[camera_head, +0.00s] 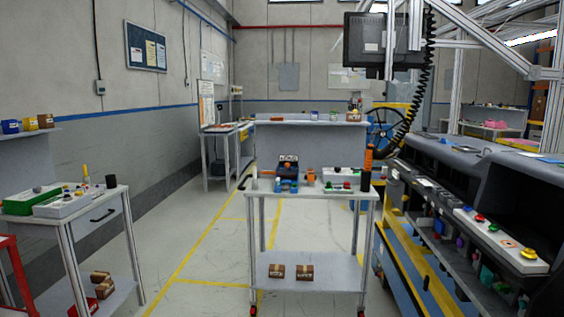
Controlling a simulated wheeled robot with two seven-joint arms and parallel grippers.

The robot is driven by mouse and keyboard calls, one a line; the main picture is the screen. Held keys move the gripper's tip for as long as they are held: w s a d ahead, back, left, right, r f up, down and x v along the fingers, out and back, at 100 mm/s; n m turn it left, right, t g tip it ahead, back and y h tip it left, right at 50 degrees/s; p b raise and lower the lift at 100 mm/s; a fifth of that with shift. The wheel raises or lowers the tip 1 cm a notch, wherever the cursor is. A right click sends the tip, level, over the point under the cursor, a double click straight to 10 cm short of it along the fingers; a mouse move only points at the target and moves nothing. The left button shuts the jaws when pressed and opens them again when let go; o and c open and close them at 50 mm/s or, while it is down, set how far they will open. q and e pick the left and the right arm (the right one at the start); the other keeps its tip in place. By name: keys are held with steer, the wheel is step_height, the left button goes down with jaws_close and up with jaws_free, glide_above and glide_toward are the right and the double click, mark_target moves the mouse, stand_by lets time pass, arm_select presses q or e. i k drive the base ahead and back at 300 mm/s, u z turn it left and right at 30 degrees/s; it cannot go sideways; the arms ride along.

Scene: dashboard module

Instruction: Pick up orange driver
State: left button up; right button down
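An orange, upright, slim object, which looks like the orange driver (368,160), stands at the right end of the middle cart (322,193). Its lower part is hidden or merges with a black cylinder (364,182) there. A second, smaller orange item (310,177) sits near the middle of the cart top, beside a blue and dark tool or holder (287,172). It is too small to tell exactly what it is. Neither of my grippers shows in this view.
A white box with coloured buttons (342,175) lies on the cart top. Small brown boxes (304,272) are on its lower shelf. A side table (88,210) stands left, the dashboard module (470,215) right. A monitor (376,42) hangs above. Floor between left table and cart is clear.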

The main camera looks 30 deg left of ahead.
mark_target(368, 159)
steer(key=u, duration=0.8)
steer(key=i, duration=1.95)
steer(key=u, duration=0.3)
